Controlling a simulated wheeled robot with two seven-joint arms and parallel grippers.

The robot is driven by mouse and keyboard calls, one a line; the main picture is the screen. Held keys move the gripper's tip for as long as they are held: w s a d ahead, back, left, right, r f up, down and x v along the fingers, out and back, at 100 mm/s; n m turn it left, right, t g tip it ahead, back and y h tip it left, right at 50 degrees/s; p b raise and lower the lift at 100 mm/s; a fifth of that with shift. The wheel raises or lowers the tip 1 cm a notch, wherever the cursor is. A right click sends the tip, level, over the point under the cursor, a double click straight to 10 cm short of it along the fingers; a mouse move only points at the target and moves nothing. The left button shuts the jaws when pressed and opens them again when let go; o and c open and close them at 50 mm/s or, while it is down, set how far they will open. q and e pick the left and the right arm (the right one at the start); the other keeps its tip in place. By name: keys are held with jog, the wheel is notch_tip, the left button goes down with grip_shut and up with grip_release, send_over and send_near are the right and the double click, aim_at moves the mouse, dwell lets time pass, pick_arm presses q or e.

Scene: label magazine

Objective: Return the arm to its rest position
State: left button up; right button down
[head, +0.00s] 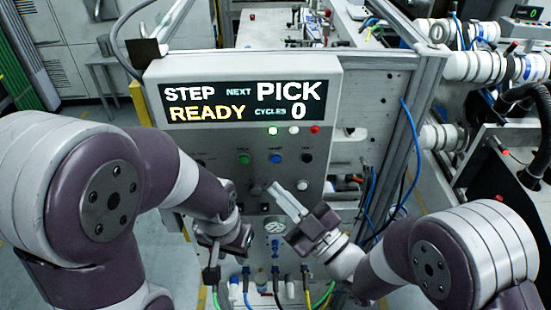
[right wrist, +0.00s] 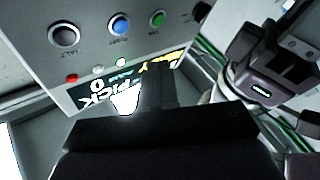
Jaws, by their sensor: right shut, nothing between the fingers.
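My right gripper (head: 281,194) is in front of the lower part of the control panel (head: 334,95), its light fingers together and pointing up and left. Nothing shows between them. In the right wrist view the dark gripper body fills the lower middle, and the panel shows upside down behind it. My left gripper (head: 213,272) hangs low to the left of the right one, fingers downward; its opening is unclear. It also shows at the right of the right wrist view (right wrist: 262,75). The two grippers are apart.
The panel's display (head: 245,102) reads "STEP NEXT PICK", "READY", "CYCLES 0". A green button (head: 243,158) and a blue button (head: 275,159) sit below it. A gauge (head: 275,226) and several cables are lower. A metal frame post (head: 408,140) with a blue hose stands at the right.

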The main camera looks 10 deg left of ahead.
dwell(0.6)
jog(key=w+d+f+m+g+h, duration=0.1)
jog(key=d+f+m+g+h, duration=0.1)
jog(key=d+f+m+h, duration=0.35)
jog(key=w+d+f+m+g+h, duration=0.1)
jog(key=d+f+m+h, duration=0.15)
jog(key=f+h, duration=0.6)
jog(key=s+d+m+g+h+b, duration=0.1)
jog(key=s+d+m+g+h, duration=0.1)
jog(key=d, duration=0.8)
jog(key=s+d+f+m+g+h+b, duration=0.1)
jog(key=s+d+m+g, duration=0.3)
jog(key=d, duration=0.5)
jog(key=s+m+h+b, duration=0.1)
jog(key=s+m, duration=0.1)
jog(key=m, duration=0.1)
jog(key=shift+s+d+f+g, duration=0.2)
jog(key=shift+s+d+g, duration=0.1)
jog(key=shift+s+d, duration=0.1)
